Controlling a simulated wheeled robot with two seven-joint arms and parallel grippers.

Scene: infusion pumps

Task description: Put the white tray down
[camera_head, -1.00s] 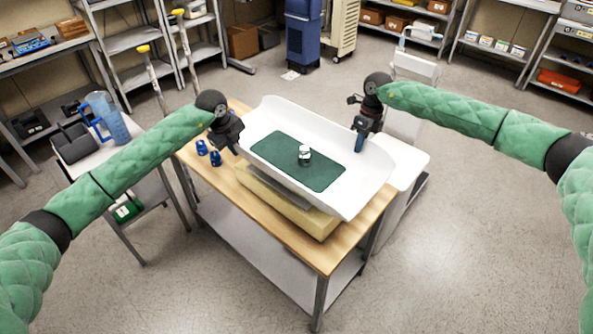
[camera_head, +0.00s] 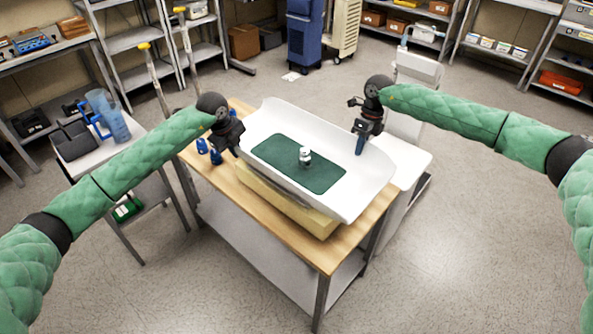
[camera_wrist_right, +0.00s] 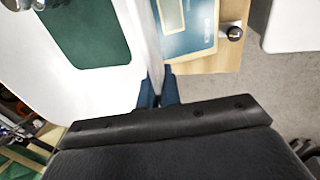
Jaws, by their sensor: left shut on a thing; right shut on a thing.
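The white tray (camera_head: 365,170), with raised curved sides, is held between my two grippers above the wooden table. A dark green mat (camera_head: 275,152) lies in it, with a small white bottle (camera_head: 305,157) with a dark band standing on the mat. My left gripper (camera_head: 236,148) is shut on the tray's left rim. My right gripper (camera_head: 360,145) is shut on its far right rim; the right wrist view shows the blue fingers (camera_wrist_right: 158,95) pinching that wall. The tray hangs close over a pale yellow block (camera_head: 290,208); whether they touch is hidden.
The wooden table top (camera_head: 325,255) is bare along its front edge. Blue items (camera_head: 202,146) stand at its left. A side table (camera_head: 85,158) holds a blue jug (camera_head: 105,118). A device with a blue panel (camera_wrist_right: 188,30) lies beside the tray on the wood.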

